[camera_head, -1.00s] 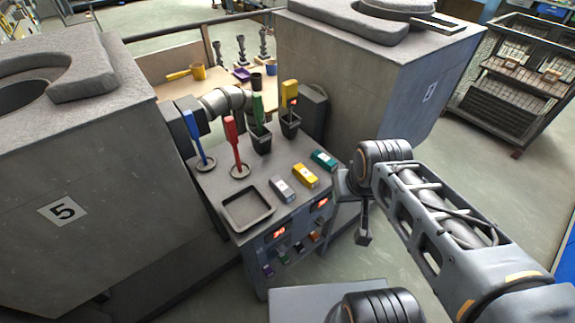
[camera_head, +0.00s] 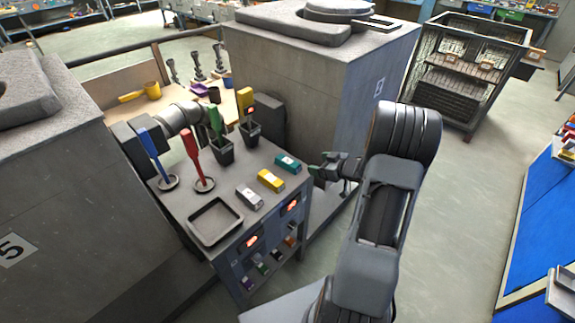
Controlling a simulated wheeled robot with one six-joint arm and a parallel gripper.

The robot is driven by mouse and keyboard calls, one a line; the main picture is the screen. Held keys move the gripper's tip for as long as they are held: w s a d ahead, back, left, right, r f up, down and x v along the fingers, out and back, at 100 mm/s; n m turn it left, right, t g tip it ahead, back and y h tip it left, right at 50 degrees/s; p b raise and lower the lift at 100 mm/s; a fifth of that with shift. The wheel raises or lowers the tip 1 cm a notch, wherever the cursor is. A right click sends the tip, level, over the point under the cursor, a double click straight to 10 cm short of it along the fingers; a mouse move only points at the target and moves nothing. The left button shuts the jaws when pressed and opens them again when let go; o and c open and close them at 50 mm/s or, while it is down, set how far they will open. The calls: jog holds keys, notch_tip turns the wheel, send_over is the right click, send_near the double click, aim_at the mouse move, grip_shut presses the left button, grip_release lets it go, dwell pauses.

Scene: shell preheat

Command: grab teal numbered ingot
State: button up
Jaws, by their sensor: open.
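The teal ingot (camera_head: 288,163) lies on the right end of the grey cabinet top, with a pale numbered label on it that is too small to read. A yellow ingot (camera_head: 271,181) and a grey ingot (camera_head: 249,196) lie in a row to its left and nearer. My gripper (camera_head: 318,170) is open and empty, just right of the teal ingot, past the cabinet's edge. Its jaws point left toward the ingot. A gap shows between them in the picture, but I cannot tell the height difference.
A square tray (camera_head: 242,226) sits at the cabinet's front. Blue (camera_head: 153,152) and red (camera_head: 193,153) upright tools and two black cups with green (camera_head: 215,122) and yellow (camera_head: 246,102) handles stand behind. A large grey block (camera_head: 300,80) rises behind the ingots.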

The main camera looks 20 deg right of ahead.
send_near(290, 162)
jog(key=w, duration=0.1)
jog(key=w+f, duration=0.1)
jog(key=shift+w+a+f+y, duration=0.3)
jog(key=shift+w+a, duration=0.05)
jog(key=shift+a, duration=0.05)
jog(key=shift+p+x, duration=0.45)
jog(key=shift+x, duration=2.7)
jog(key=shift+a+r, duration=0.1)
jog(key=shift+c, duration=0.3)
jog(key=c, duration=1.2)
